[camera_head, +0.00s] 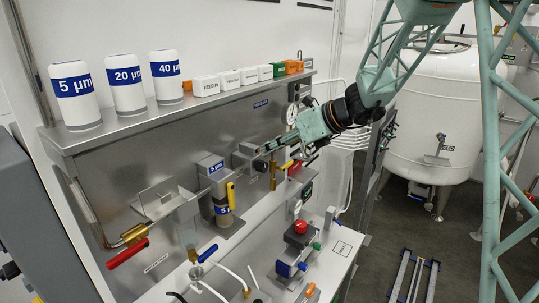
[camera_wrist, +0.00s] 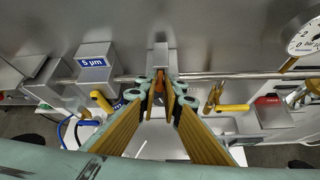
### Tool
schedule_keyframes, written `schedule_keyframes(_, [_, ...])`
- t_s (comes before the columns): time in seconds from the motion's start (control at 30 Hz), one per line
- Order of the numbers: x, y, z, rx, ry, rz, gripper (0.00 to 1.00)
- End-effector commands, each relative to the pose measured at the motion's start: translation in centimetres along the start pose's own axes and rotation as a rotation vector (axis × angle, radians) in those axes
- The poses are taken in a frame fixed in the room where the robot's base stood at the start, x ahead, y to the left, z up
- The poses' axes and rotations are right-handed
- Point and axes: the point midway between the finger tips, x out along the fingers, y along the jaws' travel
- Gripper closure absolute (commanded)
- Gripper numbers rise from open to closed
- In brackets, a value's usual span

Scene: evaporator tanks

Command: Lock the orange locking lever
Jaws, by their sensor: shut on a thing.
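The orange locking lever (camera_wrist: 160,84) shows in the wrist view as a small orange strip below a grey block (camera_wrist: 160,56) on the horizontal pipe. My gripper (camera_wrist: 162,92) has its yellow-padded fingers closed in around this strip, with the fingertips just under the block. In the head view my gripper (camera_head: 265,149) reaches in from the right to the grey block (camera_head: 242,156) beside the 5 µm filter housing (camera_head: 211,170). The lever itself is hidden there behind the fingers. The contact between pads and lever is partly hidden.
Yellow-handled valves (camera_wrist: 102,102) (camera_wrist: 233,108) stand left and right of my fingers. A pressure gauge (camera_wrist: 305,35) is at the upper right. A shelf (camera_head: 190,107) with filter cartridges and labelled blocks runs above. A red-handled valve (camera_head: 127,253) is at the lower left.

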Motion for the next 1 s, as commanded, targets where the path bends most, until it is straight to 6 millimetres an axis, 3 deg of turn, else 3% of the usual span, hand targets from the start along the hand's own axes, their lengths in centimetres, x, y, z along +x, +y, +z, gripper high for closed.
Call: schedule_keyframes(1.0, [0.43, -0.32, -1.25, -0.010, -0.179, 0.033, 1.00])
